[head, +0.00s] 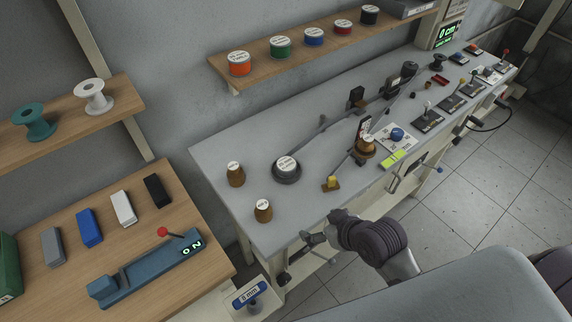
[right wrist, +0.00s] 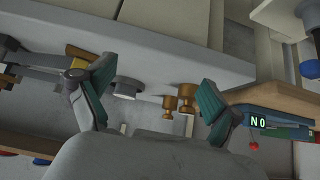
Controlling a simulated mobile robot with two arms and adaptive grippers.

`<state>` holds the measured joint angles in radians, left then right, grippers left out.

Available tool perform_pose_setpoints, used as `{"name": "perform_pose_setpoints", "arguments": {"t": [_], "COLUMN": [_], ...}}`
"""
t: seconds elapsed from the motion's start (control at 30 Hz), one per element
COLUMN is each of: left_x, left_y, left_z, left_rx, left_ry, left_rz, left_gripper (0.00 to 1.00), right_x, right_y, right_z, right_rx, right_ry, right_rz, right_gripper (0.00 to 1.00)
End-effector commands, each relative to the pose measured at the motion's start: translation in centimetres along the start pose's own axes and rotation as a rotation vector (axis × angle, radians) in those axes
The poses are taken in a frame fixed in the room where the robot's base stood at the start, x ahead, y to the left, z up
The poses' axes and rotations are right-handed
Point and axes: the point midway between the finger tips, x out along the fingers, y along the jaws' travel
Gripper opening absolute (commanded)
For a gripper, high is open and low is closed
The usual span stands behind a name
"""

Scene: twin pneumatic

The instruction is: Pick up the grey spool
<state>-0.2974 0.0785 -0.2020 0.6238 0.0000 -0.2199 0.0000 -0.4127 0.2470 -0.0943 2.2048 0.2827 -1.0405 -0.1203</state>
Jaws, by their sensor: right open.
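A grey spool (head: 287,170) with a white label on top stands on the grey workbench (head: 225,140), near its left end. It also shows small in the right wrist view (right wrist: 127,87), between the fingers in the picture but well beyond them. My right gripper (head: 308,241) is at the bench's front edge, apart from the spool and nearer the camera. In the right wrist view its two fingers (right wrist: 152,98) are spread wide with nothing between them. My left gripper is not in view.
Two brown spools (head: 236,175) (head: 263,210) stand left of the grey spool. A brass-coloured piece (head: 331,183) and a lever mechanism (head: 365,146) stand to its right. A wall shelf (head: 225,74) holds several coloured spools. Bare bench top lies before the grey spool.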

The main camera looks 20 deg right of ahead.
Motion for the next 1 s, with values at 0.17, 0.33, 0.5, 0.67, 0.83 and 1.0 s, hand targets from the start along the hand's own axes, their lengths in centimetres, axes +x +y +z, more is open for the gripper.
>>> {"name": "perform_pose_setpoints", "arguments": {"t": [0.17,0.33,0.5,0.67,0.83,1.0], "left_x": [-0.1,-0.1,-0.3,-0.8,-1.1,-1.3], "left_y": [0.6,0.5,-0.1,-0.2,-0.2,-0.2], "left_z": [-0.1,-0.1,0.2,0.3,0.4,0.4], "left_rx": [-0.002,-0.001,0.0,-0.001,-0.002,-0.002], "left_ry": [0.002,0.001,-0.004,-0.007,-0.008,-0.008], "left_rz": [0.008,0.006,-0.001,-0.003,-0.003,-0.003], "left_gripper": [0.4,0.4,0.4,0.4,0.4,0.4], "right_x": [1.2,1.7,2.6,5.3,8.2,9.7], "right_y": [2.1,4.3,5.5,5.4,5.3,5.3], "right_z": [-4.7,-7.9,-9.8,-11.2,-12.3,-12.7], "right_rx": [-0.026,-0.025,-0.018,-0.015,-0.017,-0.02], "right_ry": [0.19,0.328,0.397,0.4,0.398,0.397], "right_rz": [-0.019,-0.014,-0.006,-0.006,-0.006,-0.006], "right_gripper": [0.91,0.91,0.91,0.91,0.91,0.91]}}
